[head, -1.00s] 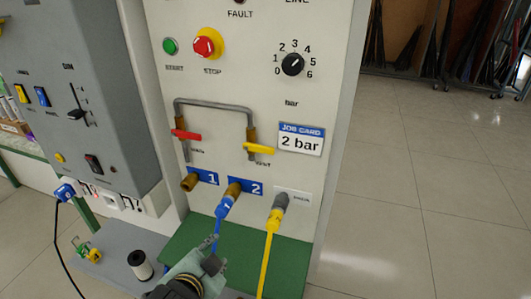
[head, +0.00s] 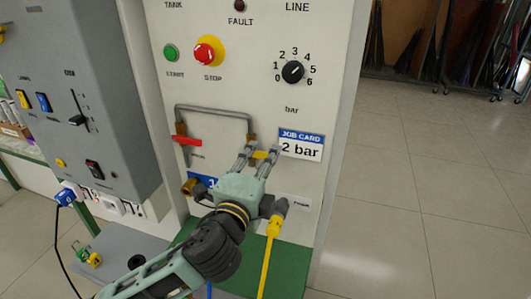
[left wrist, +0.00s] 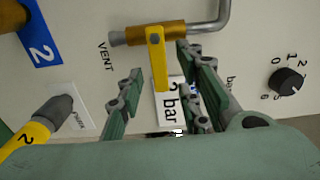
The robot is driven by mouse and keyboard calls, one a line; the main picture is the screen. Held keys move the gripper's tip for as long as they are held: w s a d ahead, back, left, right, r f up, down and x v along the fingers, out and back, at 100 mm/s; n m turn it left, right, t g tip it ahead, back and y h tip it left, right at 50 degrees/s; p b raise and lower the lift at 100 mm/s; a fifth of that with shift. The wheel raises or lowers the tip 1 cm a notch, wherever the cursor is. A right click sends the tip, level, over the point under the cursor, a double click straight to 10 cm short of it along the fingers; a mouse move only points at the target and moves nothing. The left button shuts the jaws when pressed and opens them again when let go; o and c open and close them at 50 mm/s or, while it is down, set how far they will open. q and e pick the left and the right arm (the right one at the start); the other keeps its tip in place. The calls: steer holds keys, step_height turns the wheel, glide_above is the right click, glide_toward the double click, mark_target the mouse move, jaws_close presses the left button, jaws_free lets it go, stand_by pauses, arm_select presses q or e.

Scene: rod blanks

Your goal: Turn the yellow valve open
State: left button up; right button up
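The yellow valve (head: 260,154) is on the panel at the lower end of the right leg of the grey pipe. Its yellow handle (left wrist: 157,62) shows clearly in the left wrist view and lies crosswise to its brass body (left wrist: 150,34). My left gripper (head: 262,157) is open, with one finger on each side of the handle. In the left wrist view the gripper (left wrist: 158,66) shows gaps between the handle and both fingers. The gripper partly hides the valve in the head view. My right gripper is not in view.
A red valve handle (head: 187,141) is on the pipe's left leg. The job card (head: 301,144) reads 2 bar, right of my gripper. A yellow hose (head: 271,245) hangs from a grey plug below. A dial (head: 292,72) and red stop button (head: 205,52) are above.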

arm_select(q)
steer(key=shift+x, duration=1.15)
jaws_close()
